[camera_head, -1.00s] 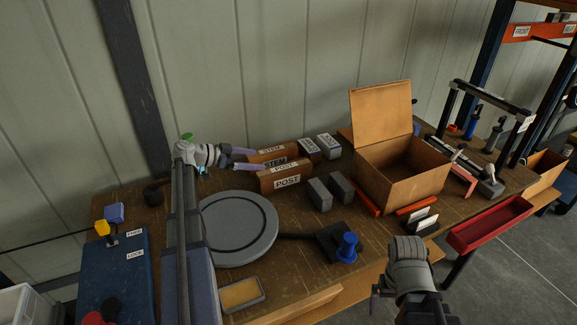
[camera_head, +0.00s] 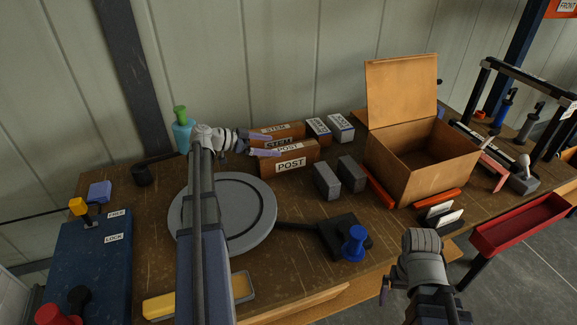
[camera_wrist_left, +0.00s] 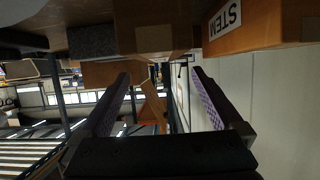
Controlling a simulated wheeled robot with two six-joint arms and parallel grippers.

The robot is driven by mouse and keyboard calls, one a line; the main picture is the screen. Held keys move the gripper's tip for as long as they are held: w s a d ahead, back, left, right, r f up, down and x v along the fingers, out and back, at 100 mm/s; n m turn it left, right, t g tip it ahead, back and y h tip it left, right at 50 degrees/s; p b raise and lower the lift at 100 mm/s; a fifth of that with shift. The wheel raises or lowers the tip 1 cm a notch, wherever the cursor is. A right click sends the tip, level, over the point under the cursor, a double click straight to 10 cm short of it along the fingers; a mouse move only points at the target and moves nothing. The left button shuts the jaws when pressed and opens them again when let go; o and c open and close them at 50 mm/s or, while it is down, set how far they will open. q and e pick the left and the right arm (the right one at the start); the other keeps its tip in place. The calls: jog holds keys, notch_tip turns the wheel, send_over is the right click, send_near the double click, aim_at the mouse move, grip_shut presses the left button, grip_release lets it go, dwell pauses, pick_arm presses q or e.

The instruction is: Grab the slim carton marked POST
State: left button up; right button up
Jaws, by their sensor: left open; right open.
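The slim brown POST carton (camera_head: 289,158) lies on the bench, its white label facing me. A similar STEM carton (camera_head: 282,130) lies just behind it, partly hidden by my left gripper. My left gripper (camera_head: 262,144) is open and empty, with its fingers at the left ends of these two cartons. In the left wrist view its two fingers (camera_wrist_left: 160,103) are spread with nothing between them. That view shows the STEM carton (camera_wrist_left: 262,25) at upper right and a brown carton face, its label unseen, at top middle. My right gripper (camera_head: 385,290) is low at the bench front, open, mostly hidden.
Two small white-labelled boxes (camera_head: 330,128) stand right of the STEM carton. Two grey blocks (camera_head: 339,177) stand right of POST. An open cardboard box (camera_head: 425,170) is farther right. A grey round plate (camera_head: 255,215) lies under my left arm. A green-capped bottle (camera_head: 182,132) stands behind it.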

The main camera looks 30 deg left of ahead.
aim_at(288, 150)
pick_arm(q)
jog(key=shift+f+b+x, duration=0.25)
jog(key=shift+b+x, duration=0.25)
jog(key=shift+x, duration=1)
jog(key=b+x, duration=0.1)
jog(key=x, duration=0.1)
jog(key=f+b+x, duration=0.1)
jog(key=x, duration=0.1)
jog(key=shift+w+d+b, duration=0.2)
jog(key=shift+b, duration=0.1)
jog(key=shift+c, duration=0.5)
grip_shut()
pick_arm(e)
notch_tip(288, 150, down, 4)
jog(key=shift+f, duration=0.1)
